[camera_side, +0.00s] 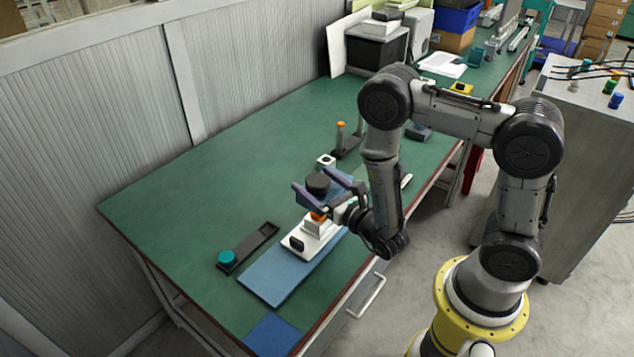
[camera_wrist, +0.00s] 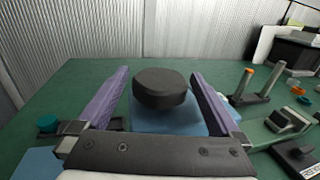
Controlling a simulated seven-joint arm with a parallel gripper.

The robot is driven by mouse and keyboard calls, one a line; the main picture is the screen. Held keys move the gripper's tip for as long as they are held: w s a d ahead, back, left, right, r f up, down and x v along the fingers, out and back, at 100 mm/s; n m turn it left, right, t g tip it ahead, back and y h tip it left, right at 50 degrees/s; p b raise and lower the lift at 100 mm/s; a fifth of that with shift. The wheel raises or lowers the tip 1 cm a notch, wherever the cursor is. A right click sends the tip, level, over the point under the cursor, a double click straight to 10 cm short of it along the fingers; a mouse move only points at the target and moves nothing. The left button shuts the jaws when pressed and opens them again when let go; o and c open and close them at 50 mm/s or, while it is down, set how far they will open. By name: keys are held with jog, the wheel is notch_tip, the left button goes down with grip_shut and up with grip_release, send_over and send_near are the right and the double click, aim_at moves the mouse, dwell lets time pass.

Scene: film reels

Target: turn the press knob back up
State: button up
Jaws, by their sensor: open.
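The press knob, a dark round disc (camera_side: 317,183), stands over a white press base (camera_side: 300,240) with an orange part (camera_side: 318,216) below it. The knob also shows in the middle of the wrist view (camera_wrist: 161,86). My gripper (camera_side: 316,180) is open, with one purple finger on each side of the knob.
A blue mat (camera_side: 270,283) lies under the press base. A dark holder (camera_side: 250,249) with a teal knob (camera_side: 227,258) lies to the left. The green table (camera_side: 190,200) is clear at the far left.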

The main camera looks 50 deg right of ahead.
aim_at(317, 183)
jog(key=shift+v, duration=3.75)
jog(key=shift+w, duration=0.1)
jog(key=w+r+h, duration=0.1)
jog(key=w+r+m+h, duration=0.1)
jog(key=w+h, duration=0.1)
jog(key=w+a+r+m+h, duration=0.1)
jog(key=w+h, duration=0.1)
jog(key=s+a+f+m+g+h, duration=0.3)
jog(key=a+m+g+h, duration=0.55)
jog(key=a+g, duration=0.2)
jog(key=shift+y, duration=0.45)
jog(key=x, duration=1.4)
jog(key=shift+s+d+r, duration=0.1)
jog(key=shift+s+d, duration=0.05)
jog(key=shift+s, duration=0.15)
